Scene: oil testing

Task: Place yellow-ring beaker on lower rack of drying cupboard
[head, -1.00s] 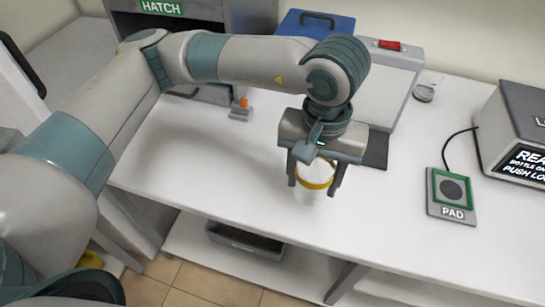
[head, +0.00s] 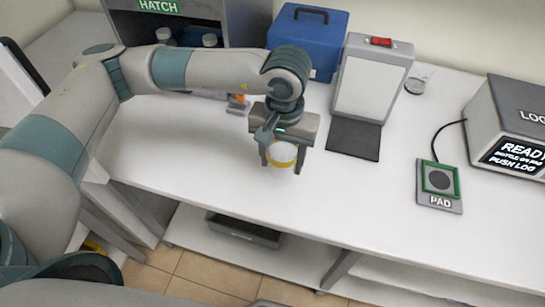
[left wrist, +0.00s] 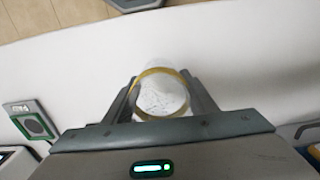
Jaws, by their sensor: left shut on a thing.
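The clear beaker with a yellow ring (head: 282,159) is held upright between the fingers of my left gripper (head: 283,162), in front of the white worktop. My left gripper is shut on it around the ring. In the left wrist view the beaker (left wrist: 162,95) sits between the two fingers, and I look down into its round mouth. Whether its base touches the worktop I cannot tell. No drying cupboard can be identified in these views. My right gripper is not in view.
A grey cabinet marked HATCH (head: 240,22) with bottles stands at the back left. Behind the gripper are a blue box (head: 307,50) and a white panel device (head: 370,85) with a dark mat. A pad (head: 440,185) and a logging box (head: 510,125) stand right. The worktop's middle front is clear.

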